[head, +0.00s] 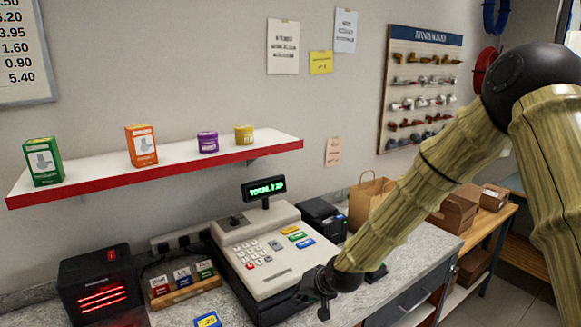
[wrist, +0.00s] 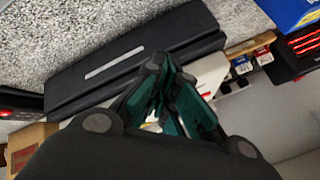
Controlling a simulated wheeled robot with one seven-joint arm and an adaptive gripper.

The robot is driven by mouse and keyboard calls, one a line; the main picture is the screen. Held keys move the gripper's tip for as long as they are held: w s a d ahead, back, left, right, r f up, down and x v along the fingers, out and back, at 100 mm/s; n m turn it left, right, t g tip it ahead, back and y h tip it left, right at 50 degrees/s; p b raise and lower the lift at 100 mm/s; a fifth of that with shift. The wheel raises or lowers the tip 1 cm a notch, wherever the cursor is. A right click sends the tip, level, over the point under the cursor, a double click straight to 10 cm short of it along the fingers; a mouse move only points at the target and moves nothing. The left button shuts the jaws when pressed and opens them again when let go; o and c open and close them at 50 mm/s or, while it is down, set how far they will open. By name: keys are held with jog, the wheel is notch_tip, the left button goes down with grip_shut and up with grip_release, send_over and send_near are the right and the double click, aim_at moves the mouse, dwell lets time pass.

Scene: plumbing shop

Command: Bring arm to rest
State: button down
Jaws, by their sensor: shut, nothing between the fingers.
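My arm, clad in a yellow-brown bamboo-like cover, comes in from the right in the head view and reaches down to the counter. My gripper (head: 322,305) is at its lower end, in front of the cash register's right front corner. In the wrist view my gripper (wrist: 160,95) has its dark green fingers together, with nothing held between them. The cash register (head: 262,250) stands on the counter with a lit green total display (head: 264,188). In the head view, the fingertips are small and dark against the register's base.
The speckled counter (head: 425,250) has a heater-like box with red glowing bars (head: 100,292), a card rack (head: 185,290), a black printer (head: 322,218) and a paper bag (head: 368,198). A red-edged shelf (head: 90,185) holds several small goods above. Cardboard boxes (head: 455,212) stand on the right bench.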

jog(key=s+d+f+g+h, duration=0.15)
jog(key=s+d+f, duration=0.35)
jog(key=s+f, duration=0.55)
jog(key=s+d+f+g+h, duration=0.15)
jog(key=s+d+f, duration=0.25)
jog(key=s+f, duration=0.65)
jog(key=s+d+f+g+h, duration=0.15)
jog(key=s+d, duration=0.25)
jog(key=s, duration=0.4)
jog(key=s+d+f+g, duration=0.1)
jog(key=s+d+f, duration=0.2)
jog(key=s, duration=0.5)
jog(key=s+d+f+g+h, duration=0.1)
jog(key=s+d+f, duration=0.25)
jog(key=s, duration=0.45)
notch_tip(320, 180, down, 9)
jog(key=b, duration=0.9)
jog(key=shift+d+n+b, duration=0.15)
jog(key=shift+n+b, duration=0.2)
jog(key=shift+n, duration=0.05)
jog(key=shift+s+t, duration=0.1)
jog(key=shift+t, duration=0.15)
